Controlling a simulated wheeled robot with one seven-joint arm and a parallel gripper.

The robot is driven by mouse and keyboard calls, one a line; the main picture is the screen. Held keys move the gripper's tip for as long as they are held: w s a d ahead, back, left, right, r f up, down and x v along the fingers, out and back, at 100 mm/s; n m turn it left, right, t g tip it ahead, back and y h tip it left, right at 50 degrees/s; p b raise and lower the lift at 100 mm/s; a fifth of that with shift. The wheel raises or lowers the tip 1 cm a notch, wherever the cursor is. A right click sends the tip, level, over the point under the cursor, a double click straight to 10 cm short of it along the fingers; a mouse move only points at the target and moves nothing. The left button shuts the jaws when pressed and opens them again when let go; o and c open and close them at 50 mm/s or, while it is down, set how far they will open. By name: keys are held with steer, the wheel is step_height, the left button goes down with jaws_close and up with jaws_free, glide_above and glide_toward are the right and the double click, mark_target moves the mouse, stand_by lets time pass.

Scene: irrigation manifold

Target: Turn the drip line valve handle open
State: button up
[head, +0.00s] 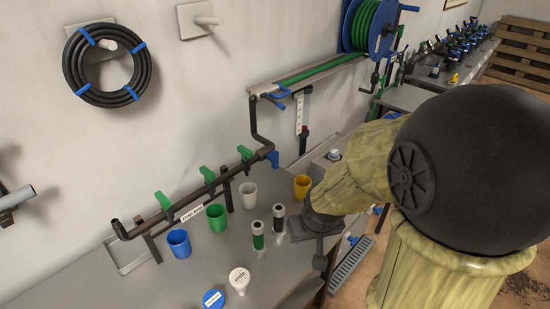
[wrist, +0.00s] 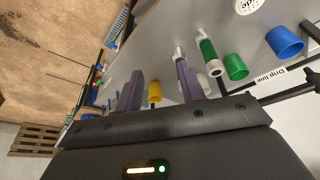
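The dark pipe manifold (head: 180,207) runs along the wall side of the bench and bears a white "Drip line" label (head: 192,213). Three green valve handles stand along it: a left one (head: 163,200), a middle one (head: 207,174) and a right one (head: 245,153). A blue handle (head: 273,158) is at its right end. The label also shows in the wrist view (wrist: 269,77). My gripper (wrist: 160,68) is open and empty, its two purple fingers apart. In the head view it hangs over the bench right of the manifold, apart from the handles; its fingertips are hard to make out there.
Blue (head: 179,243), green (head: 216,218), white (head: 248,195) and yellow (head: 301,187) cups stand before the manifold. Two cylinders, one green-banded (head: 258,236) and one dark (head: 279,219), stand near my gripper. A white disc (head: 239,280) lies at the front. A hose reel (head: 372,28) is behind.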

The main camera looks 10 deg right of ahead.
mark_target(277, 158)
steer(key=w+d+f+n+t+y+b, duration=0.2)
steer(key=w+d+n+t+y+b, duration=0.1)
steer(key=w, duration=0.8)
steer(key=w+d+f+n+t+y+b, duration=0.2)
steer(key=w+d+n+t+y+b, duration=0.2)
steer(key=w, duration=0.7)
steer(key=d+t+y+b, duration=0.1)
steer(key=t+y+b, duration=0.1)
steer(key=t+y, duration=0.1)
steer(key=shift+w+d+t+y, duration=0.3)
steer(key=shift+d+y, duration=0.1)
steer(key=shift+y, duration=0.1)
steer(key=p+x, duration=0.2)
steer(key=x, duration=1.5)
steer(key=shift+w+a, duration=0.1)
steer(key=shift+a, duration=0.05)
